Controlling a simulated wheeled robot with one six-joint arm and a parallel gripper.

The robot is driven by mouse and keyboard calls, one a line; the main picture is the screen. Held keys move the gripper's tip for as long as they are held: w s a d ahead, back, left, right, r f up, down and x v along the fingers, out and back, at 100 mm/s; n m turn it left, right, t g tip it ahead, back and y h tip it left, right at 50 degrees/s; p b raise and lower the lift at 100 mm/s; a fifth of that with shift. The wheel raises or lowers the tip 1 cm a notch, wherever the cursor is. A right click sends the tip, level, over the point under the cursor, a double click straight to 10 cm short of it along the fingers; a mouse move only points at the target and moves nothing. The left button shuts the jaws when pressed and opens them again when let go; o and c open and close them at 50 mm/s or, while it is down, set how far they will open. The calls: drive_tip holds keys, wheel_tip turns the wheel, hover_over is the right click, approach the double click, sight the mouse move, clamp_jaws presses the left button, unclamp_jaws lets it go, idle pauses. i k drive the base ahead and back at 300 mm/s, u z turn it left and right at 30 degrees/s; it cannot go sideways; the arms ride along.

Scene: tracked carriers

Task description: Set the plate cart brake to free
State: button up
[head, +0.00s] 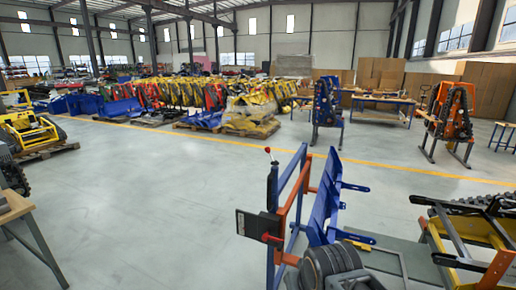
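A cart-like frame with blue posts, orange bars and a tilted blue plate (322,203) stands at the lower centre; I take it to be the plate cart. A thin lever with a red knob (268,150) rises from the top of its dark left post and leans slightly left. A dark flat panel (256,224) is on the same side, with a red handle (271,238) at its lower right. I cannot tell which of these is the brake, or its setting. My gripper is not in view.
Dark grey rounded parts (328,262) fill the bottom centre in front of the frame; I cannot tell what they are. A yellow and orange tracked machine (470,232) stands close on the right. A bench (16,205) is at the left edge. Grey floor (150,210) is clear between.

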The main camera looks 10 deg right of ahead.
sight(267, 149)
drive_tip(key=u, duration=0.4)
drive_tip(key=i, duration=0.9)
drive_tip(key=u, duration=0.05)
